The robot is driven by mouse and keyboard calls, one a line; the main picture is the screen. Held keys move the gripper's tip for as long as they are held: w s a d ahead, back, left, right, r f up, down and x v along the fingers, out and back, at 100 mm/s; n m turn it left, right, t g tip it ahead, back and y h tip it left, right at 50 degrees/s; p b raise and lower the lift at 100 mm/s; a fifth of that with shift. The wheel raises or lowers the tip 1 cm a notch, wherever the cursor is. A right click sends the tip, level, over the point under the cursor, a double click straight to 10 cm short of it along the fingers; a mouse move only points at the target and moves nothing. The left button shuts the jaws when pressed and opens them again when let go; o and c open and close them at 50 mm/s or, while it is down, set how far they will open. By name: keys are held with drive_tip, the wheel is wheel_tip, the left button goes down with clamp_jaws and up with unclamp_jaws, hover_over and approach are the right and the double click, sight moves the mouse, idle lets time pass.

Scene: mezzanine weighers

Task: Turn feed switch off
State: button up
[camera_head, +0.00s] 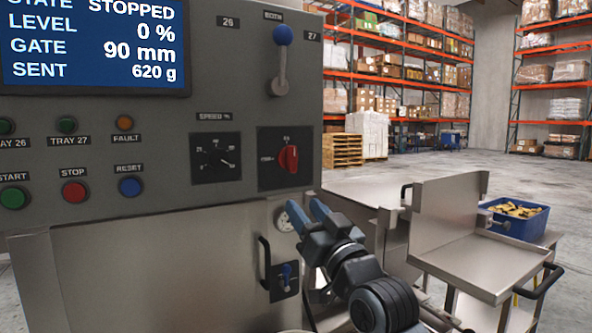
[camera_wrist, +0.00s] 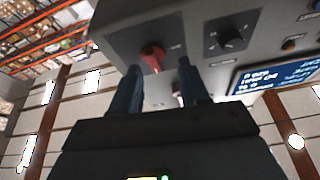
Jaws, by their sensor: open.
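A red rotary knob (camera_head: 288,158) sits on a black plate at the lower right of the grey control panel. Its small labels are too blurred to read, so I cannot tell for sure that it is the feed switch or which setting it points to. The knob also shows in the wrist view (camera_wrist: 152,56), beyond and between the fingertips. My gripper (camera_head: 308,208) is open and empty, below and slightly right of the knob in the head view. Its two blue fingers point up at the panel in the wrist view (camera_wrist: 160,72) and appear apart from the knob.
A black speed dial (camera_head: 216,157) is left of the knob; a blue-tipped lever (camera_head: 281,60) is above. The screen (camera_head: 95,45) reads STOPPED. Start, stop and reset buttons (camera_head: 74,191) are at left. A steel tray (camera_head: 480,262) stands right.

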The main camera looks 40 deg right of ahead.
drive_tip(key=n, duration=0.1)
approach(294, 159)
drive_tip(key=w, duration=0.1)
drive_tip(key=p+x, duration=0.3)
drive_tip(key=x, duration=0.5)
drive_tip(key=shift+s+d, duration=0.15)
clamp_jaws()
